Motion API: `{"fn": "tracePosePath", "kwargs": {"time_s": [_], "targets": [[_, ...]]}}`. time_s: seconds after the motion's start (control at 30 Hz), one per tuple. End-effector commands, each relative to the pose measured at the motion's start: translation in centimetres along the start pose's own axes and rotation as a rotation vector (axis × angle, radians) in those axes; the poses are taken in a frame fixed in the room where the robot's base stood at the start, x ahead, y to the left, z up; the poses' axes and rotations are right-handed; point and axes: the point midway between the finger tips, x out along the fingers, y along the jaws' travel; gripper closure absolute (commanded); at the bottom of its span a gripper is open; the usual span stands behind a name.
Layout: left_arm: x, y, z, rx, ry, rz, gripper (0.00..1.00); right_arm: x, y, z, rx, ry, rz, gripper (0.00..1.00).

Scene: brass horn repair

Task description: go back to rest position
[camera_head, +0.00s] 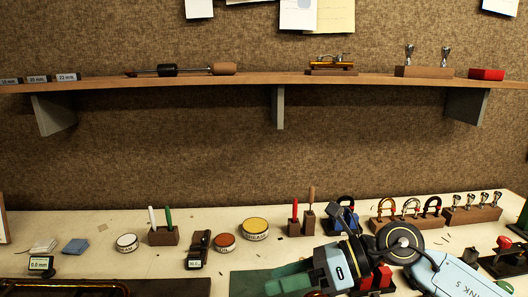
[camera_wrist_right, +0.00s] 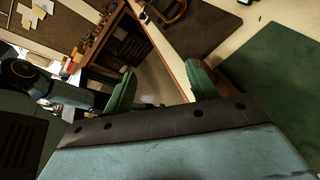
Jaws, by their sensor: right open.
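My right gripper (camera_head: 288,279) is at the bottom centre of the head view, over the front of the workbench, with its arm coming in from the right. In the right wrist view, the two green fingers of the right gripper (camera_wrist_right: 160,85) stand wide apart with nothing between them. Past the fingers I see the floor and the bench edge. My left gripper is not in either view.
The right arm hides part of the bench. A green mat (camera_wrist_right: 275,75) lies beside the gripper. A shelf (camera_head: 260,80) spans the wall.

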Motion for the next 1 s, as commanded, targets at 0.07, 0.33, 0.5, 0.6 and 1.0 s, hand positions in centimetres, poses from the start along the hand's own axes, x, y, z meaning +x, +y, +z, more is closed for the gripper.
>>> {"fn": "tracePosePath", "kwargs": {"time_s": [0.07, 0.33, 0.5, 0.6, 1.0], "targets": [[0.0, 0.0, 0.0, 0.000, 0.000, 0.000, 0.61, 1.1, 2.2, 2.0, 0.112, -0.210, 0.094, 0.43], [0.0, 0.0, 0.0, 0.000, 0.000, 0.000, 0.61, -2.7, 3.0, 7.2, 0.628, -0.889, 0.277, 0.43], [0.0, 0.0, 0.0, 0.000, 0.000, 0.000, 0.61, -7.2, -0.9, 5.3, 1.045, -1.271, 0.290, 0.43], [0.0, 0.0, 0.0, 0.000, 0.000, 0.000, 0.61, -9.4, -3.8, 1.8, 1.313, -1.472, 0.253, 0.43], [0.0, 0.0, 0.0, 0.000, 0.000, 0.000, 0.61, -11.0, -5.8, -22.1, 2.394, -1.977, -0.226, 0.43]]}}
